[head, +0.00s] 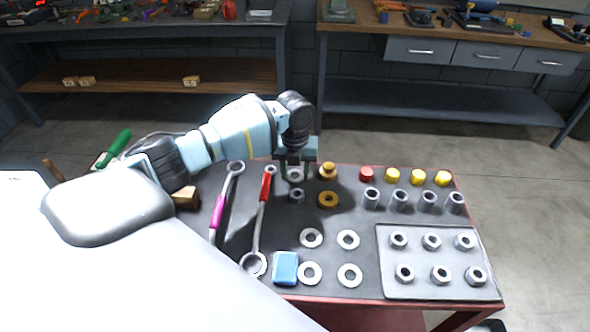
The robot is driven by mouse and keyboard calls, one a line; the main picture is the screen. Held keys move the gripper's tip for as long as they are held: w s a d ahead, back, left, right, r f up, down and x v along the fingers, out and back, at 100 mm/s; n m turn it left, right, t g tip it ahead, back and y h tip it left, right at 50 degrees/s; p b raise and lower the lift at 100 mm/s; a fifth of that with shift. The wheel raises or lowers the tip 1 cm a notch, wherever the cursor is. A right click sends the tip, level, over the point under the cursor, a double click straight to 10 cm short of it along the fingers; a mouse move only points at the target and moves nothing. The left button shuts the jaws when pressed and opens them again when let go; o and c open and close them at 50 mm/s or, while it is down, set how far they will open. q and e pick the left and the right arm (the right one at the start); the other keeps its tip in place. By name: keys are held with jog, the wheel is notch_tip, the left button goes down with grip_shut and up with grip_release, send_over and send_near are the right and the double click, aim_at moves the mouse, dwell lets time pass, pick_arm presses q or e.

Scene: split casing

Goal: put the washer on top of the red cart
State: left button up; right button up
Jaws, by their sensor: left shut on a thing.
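The red cart (375,302) stands in front of me, with a dark grey mat on its top and a red edge. My left gripper (296,169) reaches in from the left over the far part of the cart top, pointing down. It is shut on a grey washer (295,175), partly hidden by the fingers. I cannot tell whether the washer touches the mat. Several other flat grey washers lie on the mat, such as one (311,238) near the middle. My right gripper is not in view.
Wrenches (262,215) lie to the left, a blue block (286,268) in front. A grey tray (420,290) of nuts and several cylinders (399,199) fill the right. Workbenches (440,50) stand behind.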

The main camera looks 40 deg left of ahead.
pick_arm(q)
jog(key=o, duration=1)
jog(key=shift+f, duration=0.15)
notch_tip(320, 180, up, 12)
jog(key=shift+r+p, duration=0.2)
jog(key=shift+p, duration=0.15)
